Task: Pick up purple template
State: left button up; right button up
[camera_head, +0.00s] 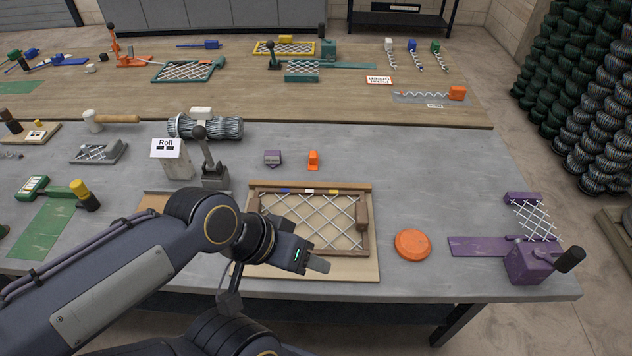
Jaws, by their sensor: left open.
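A larger purple tool (530,262) with a flat bar, a black handle and a piece of white mesh sits at the table's right end. My left gripper (319,265) is over the front of the wooden frame, nearer to me than the small purple block and well left of the larger purple tool. It is open, with nothing seen in it. My right gripper is not in view.
A wooden frame with white mesh (367,205) lies on a board in mid-table. An orange disc (412,244) lies right of the frame. A Roll sign (168,148) and lever stand left.

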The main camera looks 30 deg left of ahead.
aim_at(273, 158)
jog(key=u, duration=1.25)
